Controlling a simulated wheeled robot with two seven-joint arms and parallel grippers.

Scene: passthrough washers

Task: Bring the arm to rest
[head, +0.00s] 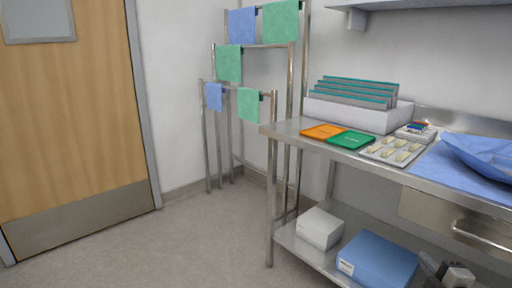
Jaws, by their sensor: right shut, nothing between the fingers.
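My right gripper (432,264) shows at the bottom edge of the head view, right of centre. Only its end is in the picture, in front of the steel table's lower shelf (325,277). It is shut and holds nothing. It appears just right of a blue box (378,262) on that shelf; I cannot tell how far apart they are. The rest of my right arm is out of the picture. My left gripper is not in view.
The steel table (272,129) holds a file rack (350,112), orange (322,131) and green (351,140) cards, a tray (372,153) and blue cloth (440,165). A white box (320,228) sits below. A towel rack (206,140) stands behind. Floor near the door (80,110) is clear.

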